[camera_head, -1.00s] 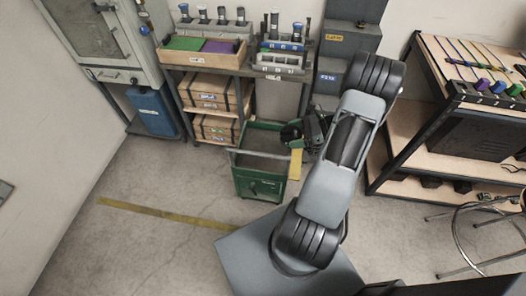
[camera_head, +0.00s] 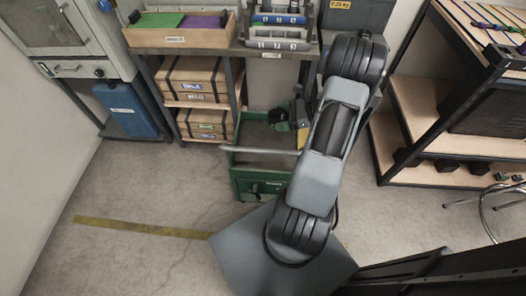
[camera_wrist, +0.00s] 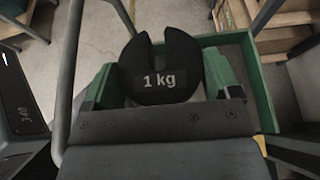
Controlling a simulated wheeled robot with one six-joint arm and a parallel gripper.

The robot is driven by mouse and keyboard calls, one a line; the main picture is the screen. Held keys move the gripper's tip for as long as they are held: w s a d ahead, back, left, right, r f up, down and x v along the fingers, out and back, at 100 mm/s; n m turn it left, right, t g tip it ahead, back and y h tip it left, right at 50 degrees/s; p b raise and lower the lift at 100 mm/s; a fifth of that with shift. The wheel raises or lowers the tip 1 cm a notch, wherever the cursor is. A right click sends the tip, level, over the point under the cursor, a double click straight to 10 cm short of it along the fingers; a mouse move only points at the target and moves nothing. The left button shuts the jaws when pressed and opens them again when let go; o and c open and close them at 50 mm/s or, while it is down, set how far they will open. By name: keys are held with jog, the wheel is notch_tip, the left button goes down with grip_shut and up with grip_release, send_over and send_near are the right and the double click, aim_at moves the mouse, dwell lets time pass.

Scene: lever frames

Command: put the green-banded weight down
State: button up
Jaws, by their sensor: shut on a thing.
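The weight (camera_wrist: 162,72) is a black slotted disc marked "1 kg" in the wrist view, its slot facing up in the picture. In the head view it is a small dark round shape with some green (camera_head: 279,118). My gripper (camera_head: 297,117) is shut on it and holds it over or beside the back part of the green cart (camera_head: 248,184); the height above the cart is unclear. My arm hides part of the cart's right side. Green parts show on both sides of the weight in the wrist view, and I cannot tell what they all belong to.
A bench (camera_head: 185,50) behind the cart holds a green-and-purple tray (camera_head: 180,37) and a rack (camera_head: 280,32); wooden boxes (camera_head: 193,80) sit below it. A blue container (camera_head: 130,110) stands at left. A shelf unit (camera_head: 425,110) is at right. The floor left of the cart is clear.

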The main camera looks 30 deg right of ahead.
jog(key=b, duration=1.6)
send_over(276, 160)
notch_tip(276, 160, down, 18)
jog(key=shift+f+b, duration=2.35)
jog(key=shift+f, duration=2.55)
jog(key=shift+f, duration=0.4)
jog(key=shift+s+f+b, duration=0.15)
jog(key=shift+f+b, duration=0.1)
jog(key=shift+b, duration=0.1)
jog(key=o, duration=1.5)
jog(key=shift+a+f, duration=0.1)
jog(key=shift+f, duration=0.05)
jog(key=shift+c, duration=0.2)
jog(key=shift+r, duration=0.35)
jog(key=p+v, duration=0.1)
jog(key=v, duration=0.3)
jog(key=p+v, duration=0.1)
jog(key=v, duration=0.3)
jog(key=p+v, duration=0.2)
jog(key=v, duration=0.2)
jog(key=shift+r, duration=0.4)
